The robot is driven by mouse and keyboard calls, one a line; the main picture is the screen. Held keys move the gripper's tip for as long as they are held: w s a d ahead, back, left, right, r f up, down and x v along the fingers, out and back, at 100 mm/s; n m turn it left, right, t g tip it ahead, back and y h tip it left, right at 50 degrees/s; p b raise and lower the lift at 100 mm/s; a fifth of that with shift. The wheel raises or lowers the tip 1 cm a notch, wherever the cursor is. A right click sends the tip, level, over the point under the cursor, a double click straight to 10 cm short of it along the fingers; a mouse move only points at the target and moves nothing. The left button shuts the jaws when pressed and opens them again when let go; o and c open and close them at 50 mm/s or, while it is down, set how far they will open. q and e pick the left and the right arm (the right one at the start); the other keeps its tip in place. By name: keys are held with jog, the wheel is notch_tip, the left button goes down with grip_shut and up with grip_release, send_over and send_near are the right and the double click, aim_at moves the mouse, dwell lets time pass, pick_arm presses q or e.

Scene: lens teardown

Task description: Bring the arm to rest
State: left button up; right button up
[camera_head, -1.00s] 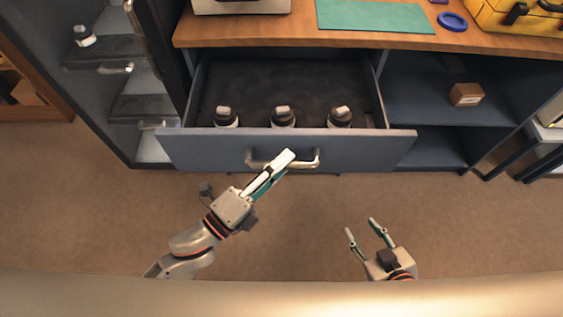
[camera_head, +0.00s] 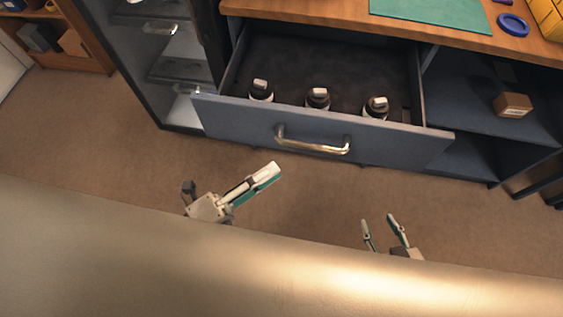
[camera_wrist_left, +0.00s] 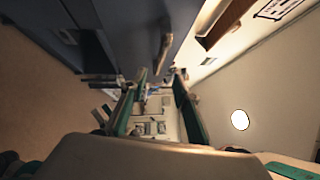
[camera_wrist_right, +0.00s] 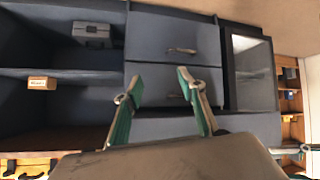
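My left gripper (camera_head: 262,180) is in front of the open drawer in the head view, below and left of the drawer handle (camera_head: 312,142) and apart from it. Its fingers overlap in the head view, but in the left wrist view its fingertips (camera_wrist_left: 154,80) stand apart with nothing held between them. My right gripper (camera_head: 380,222) is at the lower right of the head view, over the floor. Its fingers are spread and empty, as the right wrist view also shows (camera_wrist_right: 158,82).
A green mat (camera_head: 435,12) and a blue ring (camera_head: 513,25) lie on the worktop. A small brown box (camera_head: 513,105) sits on the right shelf. The floor (camera_head: 110,135) is clear.

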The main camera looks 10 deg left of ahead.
pick_arm(q)
jog(key=shift+s+a, duration=0.15)
jog(key=shift+a, duration=0.05)
dwell(0.5)
jog(key=w+a+f+n+t+y+p, duration=0.15)
jog(key=w+a+n+y+p, duration=0.35)
jog(key=n, duration=0.5)
jog(key=s+a+f+n+g+y+p, duration=0.3)
jog(key=s+a+f+n+g+y, duration=0.2)
jog(key=f+n, duration=0.4)
jog(key=s+a+n+y, duration=0.1)
jog(key=s+n, duration=0.1)
jog(key=n, duration=0.3)
jog(key=shift+s+a+f+p, duration=0.2)
jog(key=shift+f+p, duration=0.15)
jog(key=shift+p, duration=0.05)
pick_arm(e)
jog(key=shift+m, duration=0.3)
jog(key=r, duration=0.3)
jog(key=s+a+r, duration=0.1)
jog(key=r, duration=0.1)
